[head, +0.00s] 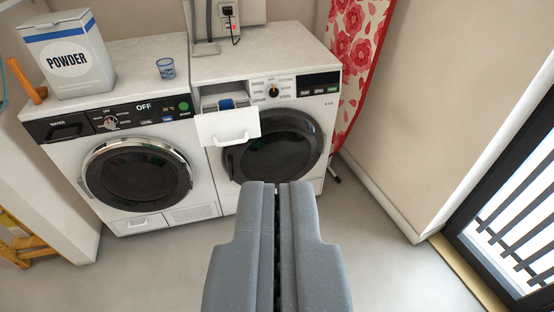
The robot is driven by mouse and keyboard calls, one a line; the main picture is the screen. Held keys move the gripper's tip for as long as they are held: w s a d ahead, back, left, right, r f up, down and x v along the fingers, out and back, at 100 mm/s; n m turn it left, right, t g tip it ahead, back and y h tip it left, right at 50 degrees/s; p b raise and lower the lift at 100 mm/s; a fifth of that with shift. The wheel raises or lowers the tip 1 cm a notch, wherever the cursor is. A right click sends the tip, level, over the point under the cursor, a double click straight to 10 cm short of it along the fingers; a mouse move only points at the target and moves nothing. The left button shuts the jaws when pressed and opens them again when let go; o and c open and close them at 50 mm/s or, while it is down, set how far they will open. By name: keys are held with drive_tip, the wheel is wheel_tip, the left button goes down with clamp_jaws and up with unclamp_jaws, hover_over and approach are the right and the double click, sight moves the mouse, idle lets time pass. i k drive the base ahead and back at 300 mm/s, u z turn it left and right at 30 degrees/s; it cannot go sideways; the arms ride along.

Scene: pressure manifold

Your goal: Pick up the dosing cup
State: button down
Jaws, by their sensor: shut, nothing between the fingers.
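The dosing cup (166,68) is a small blue, translucent-looking cup with a pale label. It stands upright on top of the left machine, near its right edge and to the right of the powder box. My gripper (278,186) is in the lower middle of the view, shut and empty, its two grey fingers side by side and pointing away from me. It is well apart from the cup, nearer to me and to the right of it.
A white POWDER box (70,54) stands left of the cup. The right machine (272,62) has its detergent drawer (228,127) pulled out. A floral ironing board (357,55) leans behind it at right. A barred glass door (510,210) is far right. The grey floor (385,265) is clear.

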sight(165, 67)
drive_tip(key=z, duration=2.1)
drive_tip(key=k, duration=0.45)
drive_tip(key=u, duration=2.1)
drive_tip(key=i, duration=0.95)
